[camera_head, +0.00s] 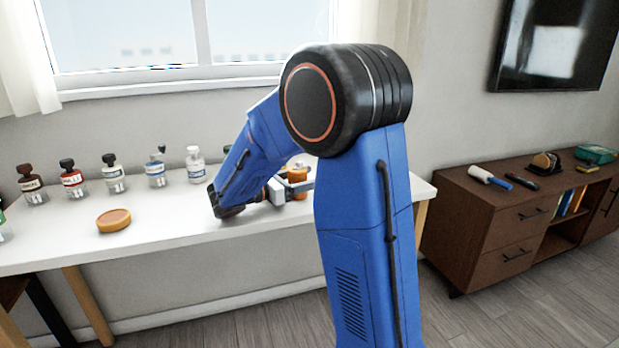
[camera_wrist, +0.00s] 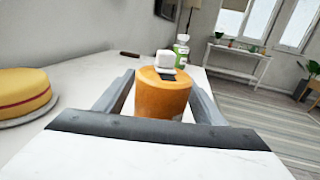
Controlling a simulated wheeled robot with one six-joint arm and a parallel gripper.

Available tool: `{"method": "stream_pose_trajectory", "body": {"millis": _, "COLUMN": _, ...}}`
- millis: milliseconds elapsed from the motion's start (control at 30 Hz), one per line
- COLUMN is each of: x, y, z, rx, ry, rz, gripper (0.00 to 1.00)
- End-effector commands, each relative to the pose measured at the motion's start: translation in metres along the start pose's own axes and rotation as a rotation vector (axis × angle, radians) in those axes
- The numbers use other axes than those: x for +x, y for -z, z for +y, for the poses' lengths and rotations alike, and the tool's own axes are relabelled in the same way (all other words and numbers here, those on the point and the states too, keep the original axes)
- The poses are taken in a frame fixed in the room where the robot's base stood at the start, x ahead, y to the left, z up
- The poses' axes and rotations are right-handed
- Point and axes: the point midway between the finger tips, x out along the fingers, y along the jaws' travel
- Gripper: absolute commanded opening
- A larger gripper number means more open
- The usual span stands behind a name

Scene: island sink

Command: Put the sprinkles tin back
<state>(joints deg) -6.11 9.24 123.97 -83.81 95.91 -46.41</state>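No label is readable. My gripper (camera_wrist: 163,78) is low at the tabletop, with one grey finger on each side of the tin. In the head view my gripper (camera_head: 288,189) reaches across the tin's front. The fingertips are close to the tin's sides; I cannot tell whether they press on it.
Several labelled bottles, one with a red label (camera_head: 73,180), line the table's back. An orange-brown round item (camera_head: 113,220) lies in front of them. A brown cabinet (camera_head: 478,215) stands right.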

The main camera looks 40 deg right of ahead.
Motion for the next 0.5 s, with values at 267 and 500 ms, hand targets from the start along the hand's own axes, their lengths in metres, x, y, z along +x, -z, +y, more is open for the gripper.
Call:
{"method": "stream_pose_trajectory", "body": {"millis": 267, "x": -0.011, "y": -0.002, "z": 0.001, "rx": 0.0, "ry": -0.002, "rz": 0.0, "gripper": 0.63}}
{"method": "stream_pose_trajectory", "body": {"millis": 500, "x": -0.051, "y": -0.003, "z": 0.001, "rx": 0.001, "ry": -0.004, "rz": 0.0, "gripper": 0.63}}
